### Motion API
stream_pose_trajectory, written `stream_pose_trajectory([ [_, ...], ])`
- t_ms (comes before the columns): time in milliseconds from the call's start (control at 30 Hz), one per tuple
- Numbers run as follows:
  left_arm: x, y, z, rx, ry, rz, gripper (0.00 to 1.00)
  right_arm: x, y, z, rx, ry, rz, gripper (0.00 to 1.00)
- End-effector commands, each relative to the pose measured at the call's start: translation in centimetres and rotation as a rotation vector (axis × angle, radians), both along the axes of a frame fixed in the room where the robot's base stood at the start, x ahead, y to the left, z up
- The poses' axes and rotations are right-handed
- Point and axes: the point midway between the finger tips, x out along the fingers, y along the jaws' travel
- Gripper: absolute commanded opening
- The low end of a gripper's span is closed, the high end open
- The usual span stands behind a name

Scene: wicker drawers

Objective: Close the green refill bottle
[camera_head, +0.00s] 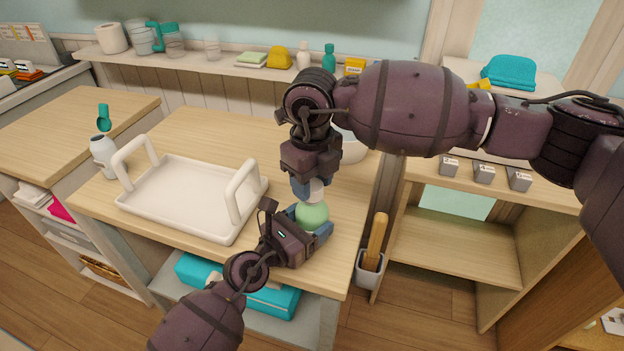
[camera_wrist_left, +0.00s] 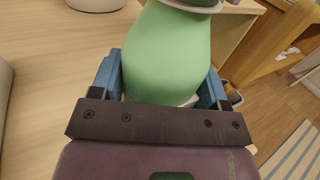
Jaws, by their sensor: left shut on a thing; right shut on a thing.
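The green refill bottle (camera_head: 312,217) is upright at the front right of the wooden counter. My left gripper (camera_head: 311,228) is shut around its body from the front left. In the left wrist view the green bottle (camera_wrist_left: 167,55) fills the space between the blue fingers (camera_wrist_left: 162,82). My right gripper (camera_head: 312,188) points down from above and is shut on a whitish cap (camera_head: 314,192) at the bottle's top. Whether the cap is seated on the neck or held just over it I cannot tell.
A white tray (camera_head: 180,233) with two upright handles stands left of the bottle. A white bowl (camera_head: 353,148) is behind my right gripper. A grey bottle (camera_head: 103,157) stands at the counter's left. The counter's right edge is close to the green bottle.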

Motion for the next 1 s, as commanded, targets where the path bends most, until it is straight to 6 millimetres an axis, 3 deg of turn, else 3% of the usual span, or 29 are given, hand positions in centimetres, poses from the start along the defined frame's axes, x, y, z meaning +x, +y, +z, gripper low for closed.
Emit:
stream_pose_trajectory([
  [200,0.0,0.0,-0.1,0.001,0.001,0.001,0.03,0.0,0.0,0.0,0.0,0.0,-0.261,0.24],
  [333,0.0,0.0,-0.1,0.001,0.001,0.001,0.03,0.0,0.0,0.0,0.0,0.0,-0.253,0.24],
  [367,0.0,0.0,-0.1,0.001,0.001,0.001,0.03,0.0,0.0,0.0,0.0,0.0,-0.252,0.49],
  [533,0.0,0.0,-0.1,0.001,0.001,0.001,0.03,0.0,0.0,0.0,0.0,0.0,-0.251,0.75],
  [833,0.0,0.0,0.0,0.001,0.001,0.001,0.03,0.0,0.0,0.1,0.0,0.0,-0.25,0.75],
  [1000,0.0,0.0,0.0,0.001,0.001,0.0,0.03,0.1,0.0,1.5,0.001,-0.003,-0.25,0.75],
])
